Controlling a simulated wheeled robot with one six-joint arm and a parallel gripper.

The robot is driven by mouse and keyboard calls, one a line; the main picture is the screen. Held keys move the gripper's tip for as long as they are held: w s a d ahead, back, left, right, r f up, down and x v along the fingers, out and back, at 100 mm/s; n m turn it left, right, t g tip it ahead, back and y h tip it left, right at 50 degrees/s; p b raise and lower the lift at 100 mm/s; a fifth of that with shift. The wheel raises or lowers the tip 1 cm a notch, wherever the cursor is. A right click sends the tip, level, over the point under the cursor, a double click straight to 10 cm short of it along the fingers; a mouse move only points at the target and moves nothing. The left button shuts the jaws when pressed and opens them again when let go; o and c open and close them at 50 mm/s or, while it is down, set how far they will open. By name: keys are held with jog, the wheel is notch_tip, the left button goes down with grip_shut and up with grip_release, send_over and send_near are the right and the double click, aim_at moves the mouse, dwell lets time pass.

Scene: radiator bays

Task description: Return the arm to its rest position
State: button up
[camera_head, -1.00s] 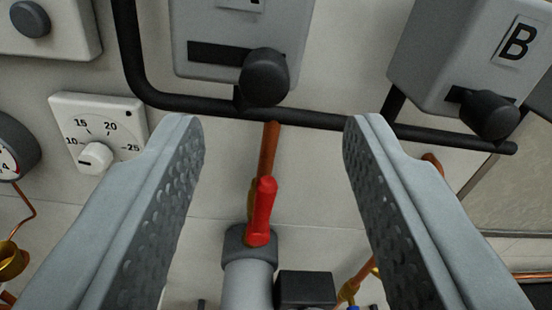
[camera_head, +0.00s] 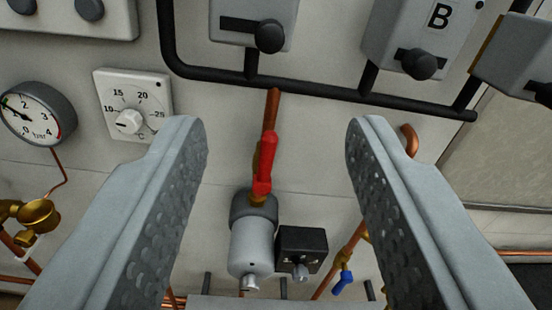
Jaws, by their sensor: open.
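My gripper (camera_head: 276,125) is open, with its two grey fingers wide apart on the left and right of the view. Nothing is held between them. Beyond the gap, a red valve lever (camera_head: 265,164) stands along a copper pipe (camera_head: 271,110). The fingers appear apart from it. Below the lever is a grey cylinder (camera_head: 252,248) with a dark collar, and a black box (camera_head: 301,250) sits beside it.
Behind is a pale wall with a black pipe (camera_head: 320,93) and grey boxes with black knobs, one marked B (camera_head: 415,35). A thermostat dial (camera_head: 133,104) and pressure gauge (camera_head: 37,113) are at left. A blue lever (camera_head: 342,283) and brass fitting (camera_head: 38,215) sit low.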

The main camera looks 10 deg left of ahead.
jog(key=s+a+f+m+g+h, duration=0.1)
jog(key=s+a+f+m, duration=0.15)
jog(key=a, duration=0.35)
jog(key=s+a+f+m+h, duration=0.1)
jog(key=s+a+f+h, duration=0.1)
jog(key=s+a+f, duration=0.35)
jog(key=s+a+f+m+g+h, duration=0.1)
jog(key=a+f, duration=0.1)
jog(key=a, duration=0.6)
jog(key=s+a+f, duration=0.5)
jog(key=s+f, duration=0.2)
jog(key=s, duration=0.1)
jog(key=s+a+f+t+h, duration=0.1)
jog(key=s+a+f, duration=0.3)
jog(key=s+f, duration=0.3)
jog(key=s+a+f+m+t, duration=0.1)
jog(key=s+a+f, duration=0.4)
jog(key=s, duration=0.4)
jog(key=shift+a+f+h, duration=0.3)
jog(key=shift+f+h, duration=0.1)
jog(key=shift+f, duration=0.5)
